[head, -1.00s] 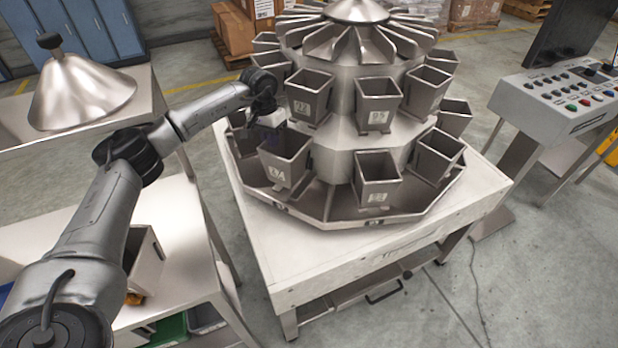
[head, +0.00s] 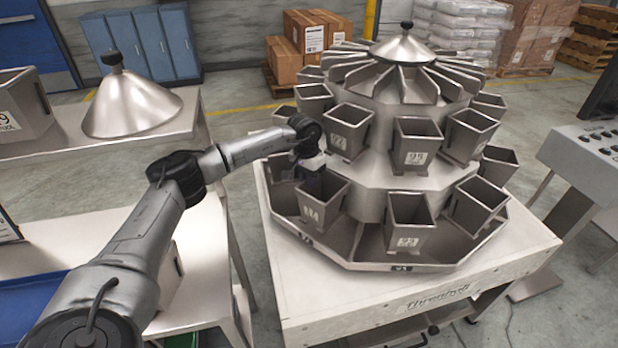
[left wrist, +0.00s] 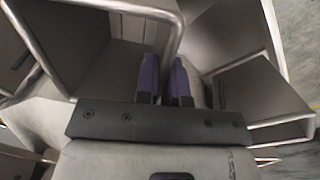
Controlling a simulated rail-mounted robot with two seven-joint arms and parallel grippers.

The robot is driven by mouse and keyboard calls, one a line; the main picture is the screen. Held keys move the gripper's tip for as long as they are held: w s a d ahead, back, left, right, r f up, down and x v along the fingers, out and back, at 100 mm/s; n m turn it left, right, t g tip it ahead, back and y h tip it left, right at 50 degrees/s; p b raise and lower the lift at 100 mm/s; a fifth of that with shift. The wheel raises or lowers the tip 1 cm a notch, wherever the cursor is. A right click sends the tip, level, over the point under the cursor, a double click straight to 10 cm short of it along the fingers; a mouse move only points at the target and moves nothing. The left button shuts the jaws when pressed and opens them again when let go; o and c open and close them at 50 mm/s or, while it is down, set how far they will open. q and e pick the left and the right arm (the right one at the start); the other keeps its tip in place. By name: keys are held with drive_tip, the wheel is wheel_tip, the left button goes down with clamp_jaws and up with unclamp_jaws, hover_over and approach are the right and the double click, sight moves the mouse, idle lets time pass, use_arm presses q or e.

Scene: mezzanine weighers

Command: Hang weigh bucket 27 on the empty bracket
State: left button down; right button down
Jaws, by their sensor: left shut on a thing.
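My left gripper (head: 311,178) reaches in from the left to the lower ring of the round weigher (head: 362,200). In the left wrist view its purple fingers (left wrist: 164,80) are close together, between steel bucket walls. It is shut on a weigh bucket that seems to be the steel one (head: 283,192) at the ring's left, partly hidden behind another bucket (head: 323,203). I cannot read a number on it, nor tell whether it touches its bracket. The empty bracket is not plainly visible. My right gripper is not in view.
Other buckets crowd close: an upper one (head: 348,128) and a lower front one (head: 408,220). A steel cone (head: 130,105) and a numbered bucket (head: 22,105) stand on the left shelf. A control console (head: 590,165) stands at the right.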

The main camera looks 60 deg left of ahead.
use_arm(q)
drive_tip(key=c, duration=1.6)
unclamp_jaws()
drive_tip(key=shift+f, duration=0.1)
drive_tip(key=shift+c, duration=0.2)
drive_tip(key=o, duration=0.4)
drive_tip(key=r, duration=0.2)
drive_tip(key=r+p, duration=0.1)
drive_tip(key=r, duration=0.2)
drive_tip(key=shift+a+r, duration=0.3)
drive_tip(key=shift+r, duration=0.1)
